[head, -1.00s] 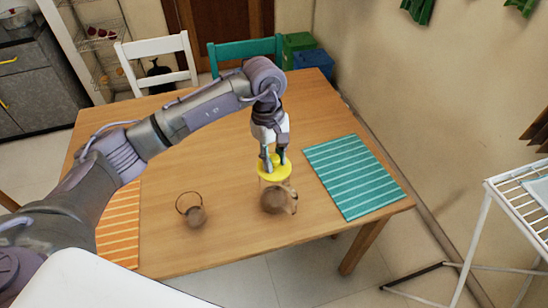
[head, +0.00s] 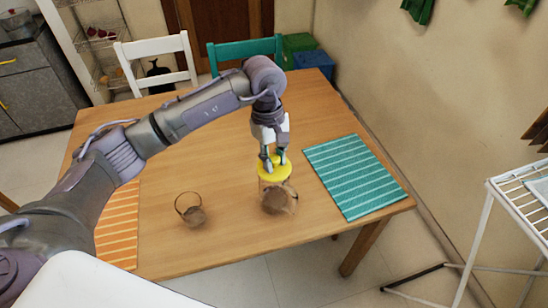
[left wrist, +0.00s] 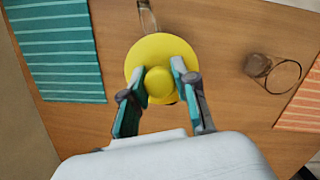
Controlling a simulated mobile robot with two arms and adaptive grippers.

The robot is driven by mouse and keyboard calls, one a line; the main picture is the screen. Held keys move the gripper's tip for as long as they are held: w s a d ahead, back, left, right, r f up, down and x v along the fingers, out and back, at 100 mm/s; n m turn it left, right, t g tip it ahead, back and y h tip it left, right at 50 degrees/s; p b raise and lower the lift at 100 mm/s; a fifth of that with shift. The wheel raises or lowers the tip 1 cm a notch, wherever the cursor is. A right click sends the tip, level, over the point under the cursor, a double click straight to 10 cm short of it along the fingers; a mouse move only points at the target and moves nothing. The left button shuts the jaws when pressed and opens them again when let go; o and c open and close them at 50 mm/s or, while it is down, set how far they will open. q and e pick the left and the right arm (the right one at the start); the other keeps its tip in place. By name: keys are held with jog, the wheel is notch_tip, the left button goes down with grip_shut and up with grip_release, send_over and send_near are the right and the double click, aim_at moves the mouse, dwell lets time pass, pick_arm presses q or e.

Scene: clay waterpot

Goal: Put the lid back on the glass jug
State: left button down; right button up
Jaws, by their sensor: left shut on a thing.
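The yellow round lid (head: 274,173) is held by its knob in my left gripper (head: 273,161), whose fingers are shut on it. The left wrist view also shows the lid (left wrist: 158,42) between the fingertips (left wrist: 159,82). The glass jug (head: 280,201), with something brown showing in it, stands under the lid near the table's right front part. In the left wrist view the lid hides most of the jug; its handle (left wrist: 148,18) shows beyond the lid's edge. I cannot tell whether the lid touches the jug's rim. My right gripper is not in view.
A teal striped placemat (head: 355,175) lies to the right and an orange one (head: 118,225) to the left. A white rack (head: 480,225) stands off the table.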

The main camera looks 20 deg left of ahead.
pick_arm(q)
jog(key=shift+b, duration=0.4)
dwell(0.5)
jog(key=shift+c, duration=1.6)
grip_release()
jog(key=shift+r, duration=0.1)
jog(key=shift+r+p, duration=1.4)
jog(key=shift+r, duration=2)
grip_shut()
